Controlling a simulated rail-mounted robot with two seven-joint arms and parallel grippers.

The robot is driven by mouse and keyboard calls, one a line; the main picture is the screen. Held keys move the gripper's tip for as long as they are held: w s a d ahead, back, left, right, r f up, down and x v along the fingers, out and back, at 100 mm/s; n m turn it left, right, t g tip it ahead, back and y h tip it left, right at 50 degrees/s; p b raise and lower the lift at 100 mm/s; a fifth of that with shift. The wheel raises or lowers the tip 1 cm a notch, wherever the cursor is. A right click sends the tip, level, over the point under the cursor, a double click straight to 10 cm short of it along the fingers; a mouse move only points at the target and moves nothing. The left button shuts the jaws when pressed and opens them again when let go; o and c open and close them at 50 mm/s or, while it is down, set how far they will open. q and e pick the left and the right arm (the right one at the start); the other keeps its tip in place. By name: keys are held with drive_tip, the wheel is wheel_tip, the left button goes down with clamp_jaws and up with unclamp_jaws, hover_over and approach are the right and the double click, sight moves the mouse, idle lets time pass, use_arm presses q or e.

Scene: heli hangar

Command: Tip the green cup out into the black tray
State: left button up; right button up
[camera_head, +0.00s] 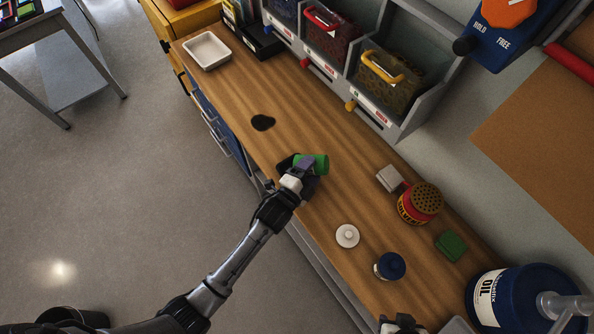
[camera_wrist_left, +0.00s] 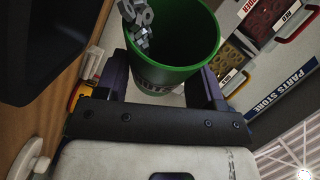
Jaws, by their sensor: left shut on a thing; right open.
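My left gripper (camera_head: 306,168) is shut on the green cup (camera_head: 319,161), above the bench. The cup lies tilted on its side in the head view. In the left wrist view, the green cup (camera_wrist_left: 185,60) shows its open mouth, with grey metal pieces (camera_wrist_left: 140,22) at its left rim. The black tray (camera_head: 284,163) is on the bench under the cup, partly hidden by the cup and my gripper. A dark surface that looks like the black tray (camera_wrist_left: 40,45) fills the upper left of the left wrist view. My right gripper (camera_head: 402,324) is at the bottom edge, only partly visible.
A dark flat patch (camera_head: 263,122) and a white tray (camera_head: 207,51) lie farther up the bench. A white round lid (camera_head: 347,236), a blue-topped jar (camera_head: 390,266), a red can (camera_head: 420,204), a green block (camera_head: 451,245) and an oil drum (camera_head: 525,300) stand lower right. Parts bins (camera_head: 388,80) line the back.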

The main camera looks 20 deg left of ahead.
use_arm(q)
drive_tip(key=shift+d+f+m, duration=0.1)
drive_tip(key=shift+d+m, duration=0.15)
drive_tip(key=shift+m, duration=0.05)
use_arm(e)
drive_tip(key=shift+s+d+r, duration=0.1)
drive_tip(key=shift+s+d, duration=0.05)
drive_tip(key=shift+d, duration=0.1)
use_arm(q)
drive_tip(key=shift+f, duration=0.1)
use_arm(e)
drive_tip(key=shift+d, duration=0.1)
use_arm(q)
drive_tip(key=shift+a, duration=0.2)
use_arm(e)
drive_tip(key=shift+a, duration=0.35)
use_arm(q)
drive_tip(key=shift+s, duration=0.1)
use_arm(e)
drive_tip(key=shift+d, duration=0.15)
use_arm(q)
drive_tip(key=shift+a+r+n, duration=0.1)
drive_tip(key=shift+r+n, duration=0.15)
drive_tip(key=shift+n, duration=0.25)
use_arm(e)
drive_tip(key=shift+w, duration=0.2)
use_arm(q)
drive_tip(key=shift+a, duration=0.1)
use_arm(e)
drive_tip(key=shift+a, duration=0.2)
